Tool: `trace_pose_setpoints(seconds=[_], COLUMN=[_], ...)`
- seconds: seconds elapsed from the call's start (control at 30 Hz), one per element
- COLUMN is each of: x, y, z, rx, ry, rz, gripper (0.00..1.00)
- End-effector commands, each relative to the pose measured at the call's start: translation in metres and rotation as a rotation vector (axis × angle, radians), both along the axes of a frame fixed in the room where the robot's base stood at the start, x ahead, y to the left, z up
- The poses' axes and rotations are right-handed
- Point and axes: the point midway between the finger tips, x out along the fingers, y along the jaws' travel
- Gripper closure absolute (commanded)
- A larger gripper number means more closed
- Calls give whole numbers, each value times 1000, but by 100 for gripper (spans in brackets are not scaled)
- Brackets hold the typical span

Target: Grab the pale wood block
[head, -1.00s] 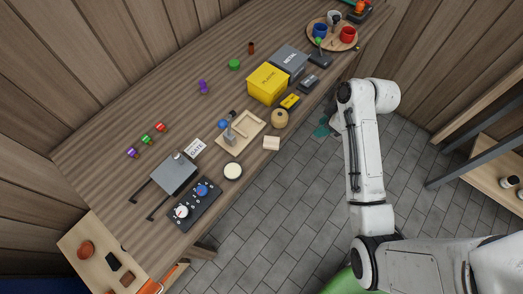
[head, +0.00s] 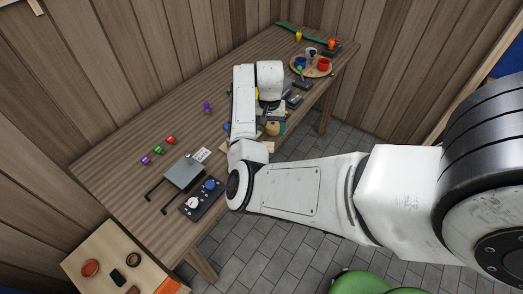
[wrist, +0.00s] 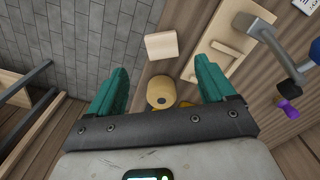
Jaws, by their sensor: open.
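The pale wood block (wrist: 161,45) is a small, square-faced piece lying near the bench edge. In the wrist view it sits just beyond the fingertips, roughly centred between them. My gripper (wrist: 162,70) is open, with teal fingers apart and nothing between their tips. In the head view my arm reaches over the bench and largely hides the area around the block, so I cannot place it clearly there.
A round wooden piece (wrist: 161,92) lies close to the block, between the fingers in the wrist view. A grey box (head: 184,172) and a knob panel (head: 202,196) stand nearer on the bench (head: 125,190).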

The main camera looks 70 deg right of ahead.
Motion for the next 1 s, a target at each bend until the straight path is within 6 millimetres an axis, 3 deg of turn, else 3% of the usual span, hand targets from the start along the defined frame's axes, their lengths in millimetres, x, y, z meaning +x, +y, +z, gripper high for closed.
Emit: trace_pose_setpoints(seconds=[0.1,0.37,0.7,1.0], x=[0,1,4,4], y=[0,1,1,1], z=[-17,-34,-77,-80], rx=[3,1,1,-1], ry=[2,0,-1,-1], rz=[2,4,3,3], gripper=[17,17,17,18])
